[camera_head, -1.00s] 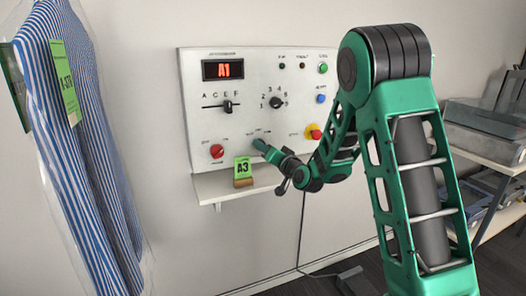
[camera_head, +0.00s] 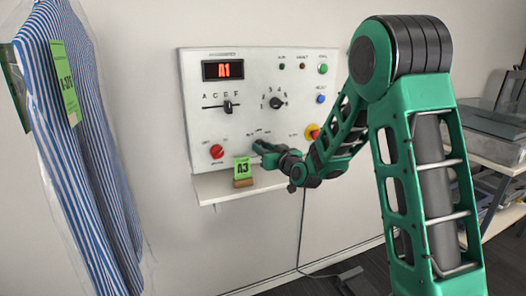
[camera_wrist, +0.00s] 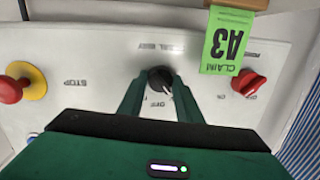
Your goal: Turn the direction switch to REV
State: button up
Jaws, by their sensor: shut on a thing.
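The direction switch is a small black knob (camera_wrist: 158,77) low on the white control panel (camera_head: 243,125). In the wrist view its pale pointer mark slants down toward the right of the picture, near small lettering that reads OFF. Other lettering around it is too small or hidden to read. My gripper (camera_wrist: 159,84) has one green finger on each side of the knob and is shut on it. In the head view my gripper (camera_head: 262,148) is at the panel's lower middle and hides the switch.
A green A3 claim tag (camera_head: 243,167) stands on the shelf (camera_head: 220,191) left of my gripper. A red knob (camera_head: 216,151) and a red-and-yellow stop button (camera_head: 312,132) flank it. A striped garment (camera_head: 85,160) hangs at left. A display (camera_head: 223,70) reads A1.

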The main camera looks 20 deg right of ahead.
jog(key=shift+f, duration=0.15)
jog(key=o, duration=1)
jog(key=shift+o, duration=0.2)
jog(key=shift+s, duration=0.15)
jog(key=v, duration=1)
jog(key=shift+s, duration=0.25)
